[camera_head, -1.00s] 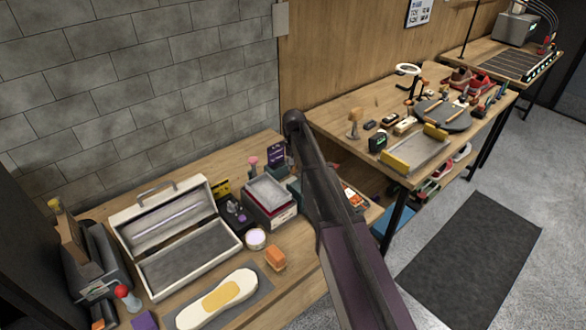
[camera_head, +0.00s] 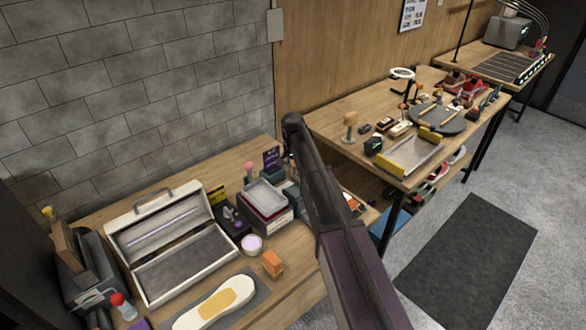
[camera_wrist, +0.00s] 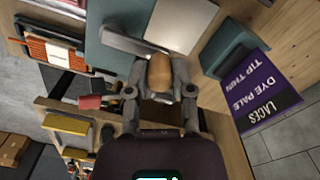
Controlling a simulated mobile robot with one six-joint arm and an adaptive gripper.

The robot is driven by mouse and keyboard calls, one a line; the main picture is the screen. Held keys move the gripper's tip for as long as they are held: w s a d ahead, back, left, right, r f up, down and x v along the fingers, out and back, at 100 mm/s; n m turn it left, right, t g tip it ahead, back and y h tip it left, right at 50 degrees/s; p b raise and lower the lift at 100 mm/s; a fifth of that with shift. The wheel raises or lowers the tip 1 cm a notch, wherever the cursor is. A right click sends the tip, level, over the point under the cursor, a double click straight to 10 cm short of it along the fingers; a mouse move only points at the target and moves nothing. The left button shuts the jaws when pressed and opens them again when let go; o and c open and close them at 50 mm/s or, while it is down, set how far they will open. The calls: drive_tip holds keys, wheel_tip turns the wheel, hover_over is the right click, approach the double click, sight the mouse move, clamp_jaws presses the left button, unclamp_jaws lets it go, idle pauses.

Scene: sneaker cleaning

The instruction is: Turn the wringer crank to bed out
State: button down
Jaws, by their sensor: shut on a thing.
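The wringer crank shows in the wrist view as a grey metal arm (camera_wrist: 122,40) ending in a tan wooden knob (camera_wrist: 160,74). My gripper (camera_wrist: 160,82) is shut on that knob, one finger on each side of it. A teal body (camera_wrist: 110,52) lies beside the crank arm, probably the wringer's. In the head view my arm crosses the right end of the near bench and hides my gripper and the crank. A teal part (camera_head: 292,192) shows just left of my arm.
A purple card (camera_wrist: 262,98) with printed lettering is close to the right of my gripper in the wrist view. A stacked grey tray (camera_head: 266,196), a white jar (camera_head: 251,243) and an open metal toolbox (camera_head: 185,262) stand left of my arm. A second bench (camera_head: 335,127) stands behind.

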drive_tip(key=shift+c, duration=2.4)
unclamp_jaws()
drive_tip(key=shift+a, duration=0.1)
